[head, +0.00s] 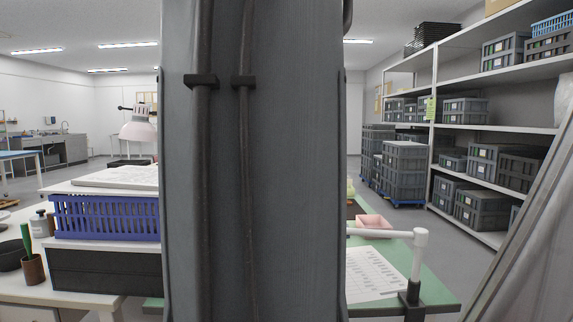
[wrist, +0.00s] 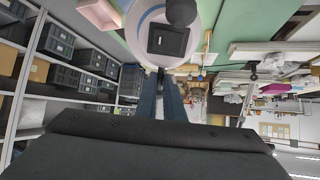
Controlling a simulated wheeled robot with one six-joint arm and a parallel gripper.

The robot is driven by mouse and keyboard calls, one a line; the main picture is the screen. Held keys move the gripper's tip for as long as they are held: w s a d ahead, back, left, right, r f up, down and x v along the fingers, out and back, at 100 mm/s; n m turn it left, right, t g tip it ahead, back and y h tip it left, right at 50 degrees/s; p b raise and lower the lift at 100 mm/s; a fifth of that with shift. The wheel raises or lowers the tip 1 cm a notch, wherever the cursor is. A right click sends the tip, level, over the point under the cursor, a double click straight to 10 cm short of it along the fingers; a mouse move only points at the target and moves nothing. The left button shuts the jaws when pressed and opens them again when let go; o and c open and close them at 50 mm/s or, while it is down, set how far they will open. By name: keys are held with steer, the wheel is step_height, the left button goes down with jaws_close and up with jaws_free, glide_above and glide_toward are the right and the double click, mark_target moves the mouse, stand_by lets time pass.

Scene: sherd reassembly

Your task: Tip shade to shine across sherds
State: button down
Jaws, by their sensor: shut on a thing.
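In the wrist view, the pale round lamp shade (wrist: 198,58) with a dark boxy part and a black knob on it is at the top centre. My gripper (wrist: 160,72) reaches up to its lower rim and is shut on it; the exact contact is small and partly hidden. In the head view, the shade and my gripper are hidden behind my own arm. A white lamp arm (head: 385,233) runs from its post (head: 420,255), clamped at the table's right edge, leftward behind my arm. No sherds can be made out in either view.
A green-topped table (head: 440,298) holds a printed sheet (head: 375,275) and a pink tray (head: 372,226). A blue basket (head: 105,217) sits on a dark crate (head: 100,270) at the left. Another lamp (head: 138,131) stands behind it. Shelves with grey crates (head: 485,205) line the right.

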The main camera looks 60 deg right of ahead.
stand_by(0.5)
steer(key=c, duration=1.9)
jaws_free()
steer(key=shift+o, duration=0.2)
steer(key=shift+a+r, duration=0.1)
steer(key=shift+a, duration=0.05)
steer(key=v, duration=0.7)
steer(key=shift+a+r, duration=0.15)
steer(key=shift+a, duration=0.1)
steer(key=shift+s, duration=0.1)
steer(key=shift+c, duration=0.4)
